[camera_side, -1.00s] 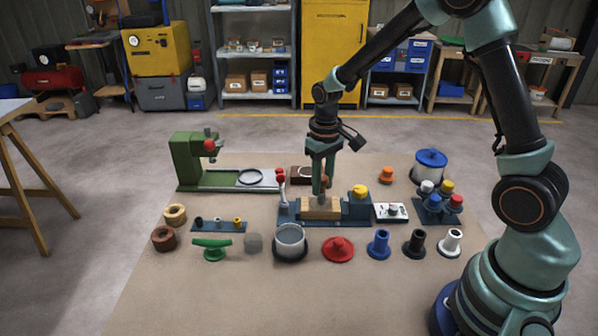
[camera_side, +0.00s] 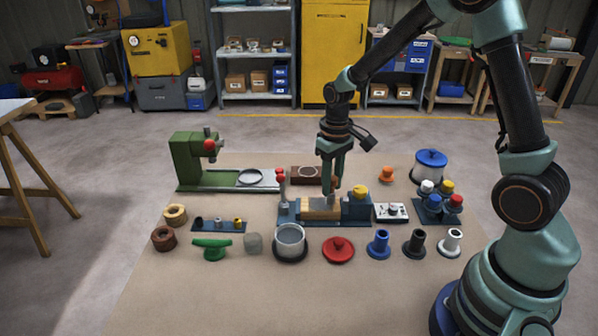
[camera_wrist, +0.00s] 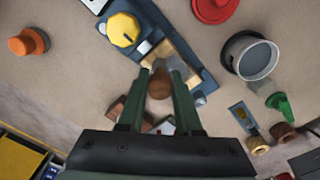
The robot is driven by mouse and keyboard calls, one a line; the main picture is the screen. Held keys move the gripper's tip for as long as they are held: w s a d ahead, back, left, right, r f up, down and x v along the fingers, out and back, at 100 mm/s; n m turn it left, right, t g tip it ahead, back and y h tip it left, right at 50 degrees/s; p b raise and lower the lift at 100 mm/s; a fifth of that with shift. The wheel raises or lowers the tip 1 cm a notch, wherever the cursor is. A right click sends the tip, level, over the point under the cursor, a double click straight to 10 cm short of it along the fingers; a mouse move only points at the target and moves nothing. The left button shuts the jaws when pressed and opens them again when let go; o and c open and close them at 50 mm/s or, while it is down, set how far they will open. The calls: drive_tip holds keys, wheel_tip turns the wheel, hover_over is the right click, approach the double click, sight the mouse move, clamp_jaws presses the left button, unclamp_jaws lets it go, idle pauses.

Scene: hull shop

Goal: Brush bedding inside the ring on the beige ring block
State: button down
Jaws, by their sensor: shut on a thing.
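The beige ring block (camera_side: 318,209) sits in a blue vise-like fixture (camera_side: 355,208) with a yellow knob. The block also shows in the wrist view (camera_wrist: 152,58), partly covered by the held tool. My gripper (camera_side: 333,184) is above the right part of the block. In the wrist view my gripper (camera_wrist: 161,78) is shut on a brush with a rounded brown handle (camera_wrist: 160,86). A greyish lower part of the brush shows over the block. The ring on the block is hidden, and I cannot tell whether the brush touches it.
A brown block with a ring (camera_side: 305,174) stands behind the fixture. A green press (camera_side: 188,160) is at the left. A grey pot (camera_side: 290,240), a red lid (camera_side: 338,249) and several coloured flanged pieces line the front. Open mat lies in front of them.

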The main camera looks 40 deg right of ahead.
drive_tip(key=shift+s+d, duration=0.35)
drive_tip(key=shift+w+a, duration=0.1)
drive_tip(key=shift+a, duration=0.6)
drive_tip(key=shift+w+a, duration=1.9)
drive_tip(key=shift+s+d+r, duration=0.1)
drive_tip(key=shift+s+d, duration=2.15)
drive_tip(key=shift+d, duration=0.05)
drive_tip(key=shift+a+r, duration=0.1)
drive_tip(key=shift+r, duration=3.85)
